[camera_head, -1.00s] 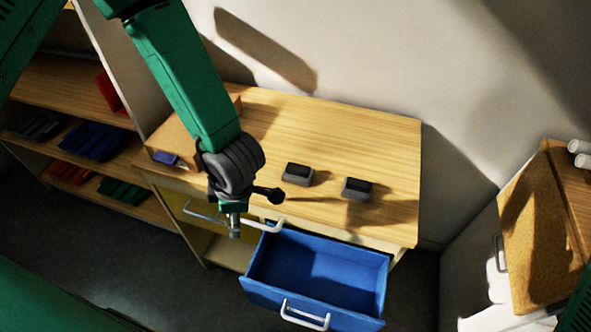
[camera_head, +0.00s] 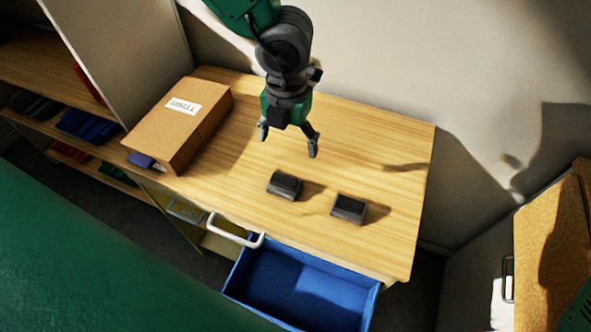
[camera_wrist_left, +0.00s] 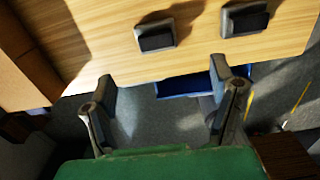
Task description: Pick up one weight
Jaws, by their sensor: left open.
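Two dark grey block-shaped weights lie on the wooden table top (camera_head: 370,145). The left weight (camera_head: 284,185) and the right weight (camera_head: 349,208) sit a short gap apart near the table's front edge. My left gripper (camera_head: 288,142) is open and empty above the table, behind the left weight in the head view. In the left wrist view my open fingers (camera_wrist_left: 163,108) show with nothing between them; one weight (camera_wrist_left: 155,35) and the other weight (camera_wrist_left: 244,18) lie beyond them at the top. My right gripper is not in view.
A cardboard box (camera_head: 167,128) stands at the table's left end. An open blue drawer (camera_head: 300,287) juts out below the front edge. Shelves with coloured bins (camera_head: 88,126) stand at left. The table's right part is clear.

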